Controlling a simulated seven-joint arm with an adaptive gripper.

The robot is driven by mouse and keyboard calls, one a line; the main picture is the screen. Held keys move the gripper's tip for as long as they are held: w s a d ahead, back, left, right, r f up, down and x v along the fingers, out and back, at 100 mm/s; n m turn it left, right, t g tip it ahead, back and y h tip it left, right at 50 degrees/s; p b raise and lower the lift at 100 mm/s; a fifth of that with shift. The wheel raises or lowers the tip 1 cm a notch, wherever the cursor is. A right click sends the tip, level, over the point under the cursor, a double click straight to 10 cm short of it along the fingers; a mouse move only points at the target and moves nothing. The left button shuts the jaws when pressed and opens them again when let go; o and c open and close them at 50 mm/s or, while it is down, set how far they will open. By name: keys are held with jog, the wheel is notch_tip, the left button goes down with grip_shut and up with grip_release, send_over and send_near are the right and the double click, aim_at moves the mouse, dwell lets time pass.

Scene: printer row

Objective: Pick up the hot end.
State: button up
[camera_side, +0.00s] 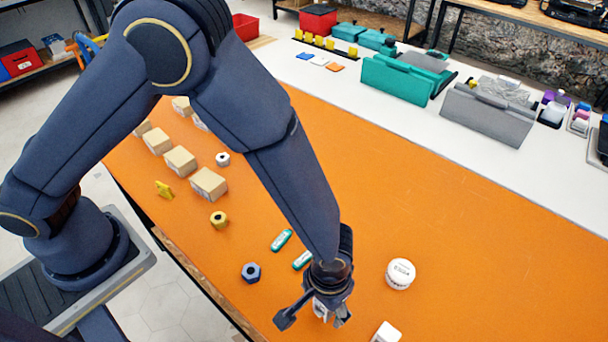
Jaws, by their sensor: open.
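My gripper (314,318) is at the lower middle of the side view, low over the orange mat, with its fingers spread apart. A small whitish and grey thing (321,309) shows between the fingers, partly hidden by them. It may be the hot end, but I cannot tell for sure, nor whether the fingers touch it. No other thing in view is clearly a hot end.
A white round tub (400,274) and a white block (386,333) stand to the right. Two green labelled pieces (282,240) and a blue hexagonal part (251,272) lie to the left. Cardboard boxes (180,160) stand farther back. The right of the orange mat (490,250) is clear.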

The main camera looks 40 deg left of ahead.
jog(key=shift+f, duration=0.2)
jog(key=c, duration=1.3)
jog(key=shift+o, duration=0.2)
jog(key=shift+r, duration=0.1)
